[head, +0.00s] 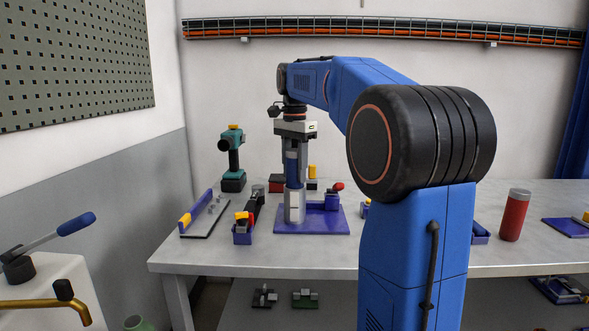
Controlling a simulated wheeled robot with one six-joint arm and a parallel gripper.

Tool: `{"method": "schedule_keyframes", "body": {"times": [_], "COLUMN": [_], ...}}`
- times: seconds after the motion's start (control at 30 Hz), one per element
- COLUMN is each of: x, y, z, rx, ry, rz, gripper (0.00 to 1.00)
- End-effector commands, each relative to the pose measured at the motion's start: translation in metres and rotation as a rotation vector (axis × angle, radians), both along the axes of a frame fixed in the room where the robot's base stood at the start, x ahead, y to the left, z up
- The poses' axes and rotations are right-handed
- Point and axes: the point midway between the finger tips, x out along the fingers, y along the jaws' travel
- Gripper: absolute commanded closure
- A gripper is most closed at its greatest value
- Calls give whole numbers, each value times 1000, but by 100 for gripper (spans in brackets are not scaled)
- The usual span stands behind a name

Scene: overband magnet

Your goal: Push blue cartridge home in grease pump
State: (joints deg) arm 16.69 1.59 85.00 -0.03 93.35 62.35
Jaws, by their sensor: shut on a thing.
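The blue cartridge (291,168) is upright in the middle of the head view, above the grey body of the grease pump (294,212). The pump stands on a dark blue base plate (312,229) on the bench. My gripper (295,178) points straight down over the pump and is shut on the cartridge. The cartridge's lower end meets the top of the pump body or sits in it; how deep it is I cannot tell. The fingers partly hide the cartridge.
A green drill (232,160), a blue-and-yellow tool on a plate (205,215) and a small blue bin (243,234) stand left of the pump. A red cylinder (514,216) stands far right.

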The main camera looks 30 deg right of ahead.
Motion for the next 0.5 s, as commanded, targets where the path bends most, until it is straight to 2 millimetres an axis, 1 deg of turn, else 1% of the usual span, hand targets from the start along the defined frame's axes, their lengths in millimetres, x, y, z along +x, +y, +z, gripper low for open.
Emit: {"method": "schedule_keyframes", "body": {"times": [0.5], "x": [0], "y": [0], "z": [-10], "rx": [0], "ry": [0], "rz": [0], "gripper": [96]}}
